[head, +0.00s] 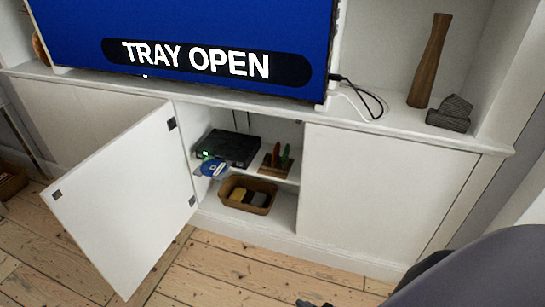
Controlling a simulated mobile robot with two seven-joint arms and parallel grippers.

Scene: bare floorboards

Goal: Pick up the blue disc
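The blue disc (209,167) lies on the open tray at the front of a black disc player (230,147). The player stands on the upper shelf inside an open white cabinet, and a small green light shows on its front. My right arm comes in at the lower right. A small dark part of what looks like my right gripper (314,303) shows at the bottom edge, well below and to the right of the disc. Most of it is cut off, so its opening is hidden. My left gripper is out of view.
The white cabinet door (125,205) stands open to the left of the player. A brown basket (233,203) sits on the shelf below the tray. A wooden rack (268,170) with coloured upright pieces stands right of the player. A screen (190,25) reads "TRAY OPEN". The floorboards (235,265) in front are clear.

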